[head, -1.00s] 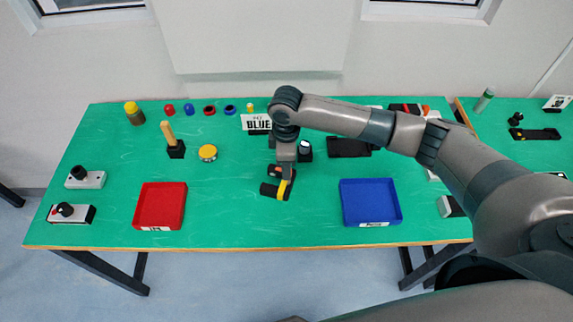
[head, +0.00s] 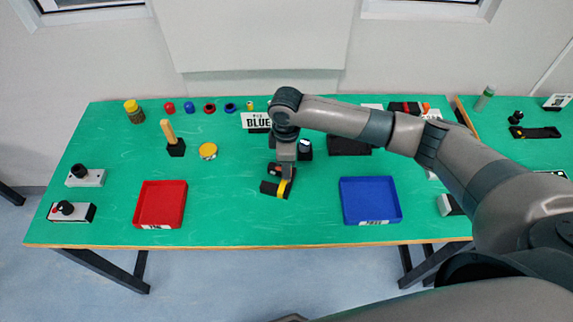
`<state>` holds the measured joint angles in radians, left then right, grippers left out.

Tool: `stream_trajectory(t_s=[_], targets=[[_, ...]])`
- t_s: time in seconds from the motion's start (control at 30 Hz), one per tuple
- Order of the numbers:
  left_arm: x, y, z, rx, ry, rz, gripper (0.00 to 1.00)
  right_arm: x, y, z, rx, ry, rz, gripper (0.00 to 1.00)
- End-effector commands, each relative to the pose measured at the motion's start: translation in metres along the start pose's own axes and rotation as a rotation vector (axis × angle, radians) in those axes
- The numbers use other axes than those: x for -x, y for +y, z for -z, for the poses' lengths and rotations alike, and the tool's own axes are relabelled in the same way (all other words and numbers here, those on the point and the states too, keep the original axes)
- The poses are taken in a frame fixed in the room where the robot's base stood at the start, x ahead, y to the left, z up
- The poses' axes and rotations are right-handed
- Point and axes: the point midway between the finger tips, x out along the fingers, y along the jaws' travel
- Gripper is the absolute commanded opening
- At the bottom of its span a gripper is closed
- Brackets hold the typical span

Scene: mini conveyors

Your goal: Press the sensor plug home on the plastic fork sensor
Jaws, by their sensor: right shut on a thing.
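My right gripper (head: 284,178) reaches down to the middle of the green table, between the red and blue trays. It is shut on a small yellow piece (head: 283,188), which I take for the sensor plug. The yellow piece is at a black block (head: 269,187) lying on the table, which looks like the fork sensor. The gripper covers part of both, and I cannot tell how deep the plug sits. My left gripper is not in view.
A red tray (head: 138,217) stands to the left and a blue tray (head: 344,207) to the right. Switch boxes (head: 84,177) are at the left edge. The table's front middle is clear.

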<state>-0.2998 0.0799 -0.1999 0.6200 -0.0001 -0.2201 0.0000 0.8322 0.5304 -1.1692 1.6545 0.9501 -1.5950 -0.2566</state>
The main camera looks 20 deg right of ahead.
Motion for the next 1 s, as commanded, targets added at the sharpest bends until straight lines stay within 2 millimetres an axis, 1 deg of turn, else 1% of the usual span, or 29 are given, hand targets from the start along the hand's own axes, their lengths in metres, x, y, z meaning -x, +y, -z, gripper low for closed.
stream_trajectory(t_s=[0.47,0.5,0.53,0.57,0.87,1.0], targets=[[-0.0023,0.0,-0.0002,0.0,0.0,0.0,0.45,-0.01,0.0,-0.0001,0.0,-0.001,0.0,0.0],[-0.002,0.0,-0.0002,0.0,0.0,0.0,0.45,-0.0094,0.0,-0.0001,0.0,-0.001,0.0,0.3],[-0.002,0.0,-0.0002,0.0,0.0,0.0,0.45,-0.0094,0.0,-0.0001,0.0,-0.001,0.0,0.38],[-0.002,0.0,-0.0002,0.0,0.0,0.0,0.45,-0.0094,0.0,-0.0001,0.0,-0.001,0.0,0.43],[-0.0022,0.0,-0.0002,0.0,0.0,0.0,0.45,-0.0091,0.0,-0.0001,0.0,-0.001,0.0,0.43],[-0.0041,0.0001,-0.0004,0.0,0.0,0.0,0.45,-0.0056,0.0003,0.0002,0.0,0.001,0.0,0.43]])
